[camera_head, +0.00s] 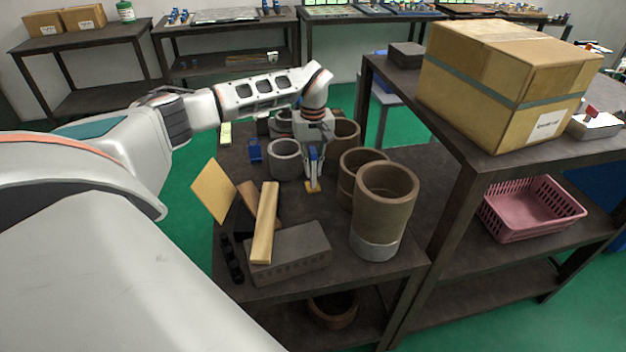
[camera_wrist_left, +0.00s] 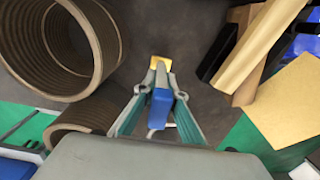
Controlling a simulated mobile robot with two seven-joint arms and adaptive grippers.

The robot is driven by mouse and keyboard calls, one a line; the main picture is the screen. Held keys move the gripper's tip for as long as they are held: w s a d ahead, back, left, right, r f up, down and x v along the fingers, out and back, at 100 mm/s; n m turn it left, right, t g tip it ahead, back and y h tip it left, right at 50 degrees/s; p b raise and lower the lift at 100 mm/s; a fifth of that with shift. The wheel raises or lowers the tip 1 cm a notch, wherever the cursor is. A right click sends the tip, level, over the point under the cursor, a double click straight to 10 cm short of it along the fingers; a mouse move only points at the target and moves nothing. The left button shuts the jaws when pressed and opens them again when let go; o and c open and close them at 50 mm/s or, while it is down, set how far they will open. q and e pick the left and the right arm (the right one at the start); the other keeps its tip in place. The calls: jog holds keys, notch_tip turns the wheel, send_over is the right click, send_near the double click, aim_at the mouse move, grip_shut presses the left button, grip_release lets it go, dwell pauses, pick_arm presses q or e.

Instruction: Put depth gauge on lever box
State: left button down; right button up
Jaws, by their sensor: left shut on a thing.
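My left gripper (camera_head: 314,178) points down over the dark table and is shut on the depth gauge, a small blue piece (camera_wrist_left: 160,106) with a yellow end (camera_wrist_left: 160,62). The yellow end also shows in the head view (camera_head: 313,187), at or just above the tabletop; I cannot tell if it touches. The lever box, a small white box with a red lever (camera_head: 594,124), sits on the higher table at the far right, right of the big carton. My right gripper is not in view.
Brown ribbed cylinders (camera_head: 385,195) stand right of my left gripper. A grey cylinder (camera_head: 285,160) stands to its left. Wooden bars (camera_head: 265,225) and a grey block (camera_head: 290,255) lie nearer. A large carton (camera_head: 505,75) stands on the higher table; a pink basket (camera_head: 530,212) is below.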

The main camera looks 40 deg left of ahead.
aim_at(313, 180)
pick_arm(q)
jog(key=shift+f, duration=2.45)
jog(key=shift+f, duration=0.1)
jog(key=c, duration=2.1)
grip_release()
